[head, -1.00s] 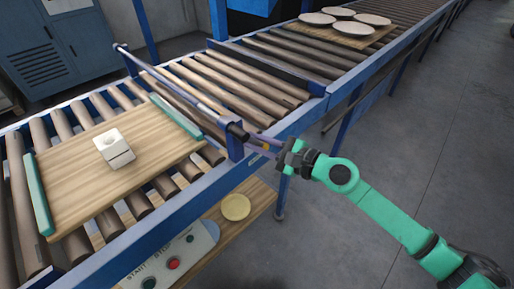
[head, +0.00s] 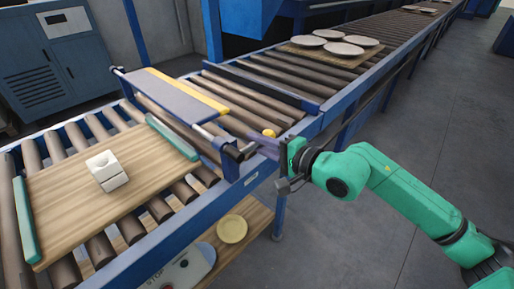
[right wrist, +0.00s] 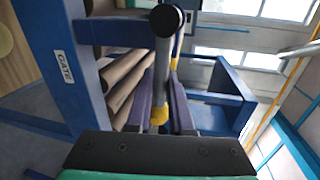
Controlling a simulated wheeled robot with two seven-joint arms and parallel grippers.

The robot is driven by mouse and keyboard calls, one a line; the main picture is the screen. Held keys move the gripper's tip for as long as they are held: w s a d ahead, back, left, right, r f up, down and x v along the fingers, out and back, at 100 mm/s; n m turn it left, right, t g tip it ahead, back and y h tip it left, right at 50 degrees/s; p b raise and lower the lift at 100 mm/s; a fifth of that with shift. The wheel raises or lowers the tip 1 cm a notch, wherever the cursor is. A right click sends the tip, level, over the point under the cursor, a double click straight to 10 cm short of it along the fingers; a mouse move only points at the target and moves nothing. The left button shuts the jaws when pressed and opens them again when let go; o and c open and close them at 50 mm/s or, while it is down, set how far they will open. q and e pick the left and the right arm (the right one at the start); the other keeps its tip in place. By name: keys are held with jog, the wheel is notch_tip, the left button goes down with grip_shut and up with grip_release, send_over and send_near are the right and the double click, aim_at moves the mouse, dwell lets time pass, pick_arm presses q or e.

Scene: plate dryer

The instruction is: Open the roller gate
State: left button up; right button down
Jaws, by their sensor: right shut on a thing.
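The roller gate (head: 180,97) is a blue-grey panel with a yellow edge, lying across the rollers on a hinge bar between blue posts. Its broad face shows, tilted towards flat, with the yellow edge on the far side. A yellow knob (head: 268,133) stands at its near end, by the conveyor's side rail. My right gripper (head: 262,143) has its purple fingers shut on the gate's handle at this knob. My left gripper is not in view.
A wooden tray (head: 90,205) with teal ends and a white block (head: 105,168) sits on the rollers before the gate. Another tray with several plates (head: 345,48) lies beyond it. The blue side rail (head: 200,225) runs close to my gripper. The floor at right is clear.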

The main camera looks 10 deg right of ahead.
jog(key=shift+r+n, duration=0.15)
jog(key=shift+n, duration=0.15)
dwell(0.4)
jog(key=c, duration=0.8)
grip_release()
jog(key=p+v, duration=0.1)
jog(key=v, duration=1.3)
jog(key=shift+s+d+r, duration=0.1)
jog(key=shift+s+r, duration=0.1)
jog(key=shift+s, duration=0.05)
